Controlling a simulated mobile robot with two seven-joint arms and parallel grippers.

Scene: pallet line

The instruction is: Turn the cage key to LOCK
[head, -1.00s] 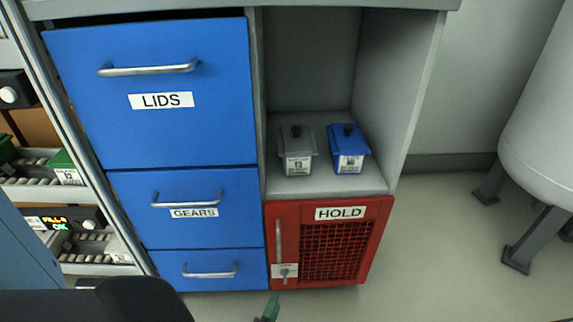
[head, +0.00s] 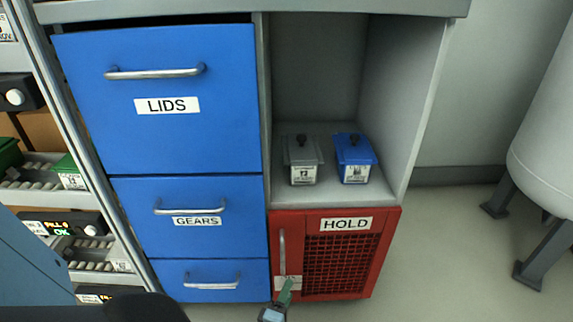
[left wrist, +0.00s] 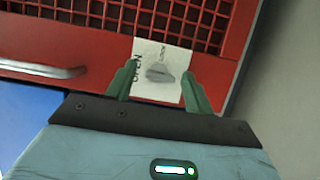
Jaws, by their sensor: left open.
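The red cage (head: 385,255) with the HOLD label is at the bottom right of the cabinet, its mesh door shut. Its white key plate (head: 278,284) is low on the door's left side, partly covered by my left gripper (head: 284,292). My right gripper is not in view.
A vertical bar handle (head: 282,250) stands above the plate. Blue drawers (head: 155,110) labelled LIDS and GEARS are to the left. A grey box (head: 302,160) and a blue box (head: 354,158) stand on the shelf above. The floor at right is clear up to a tank (head: 545,150).

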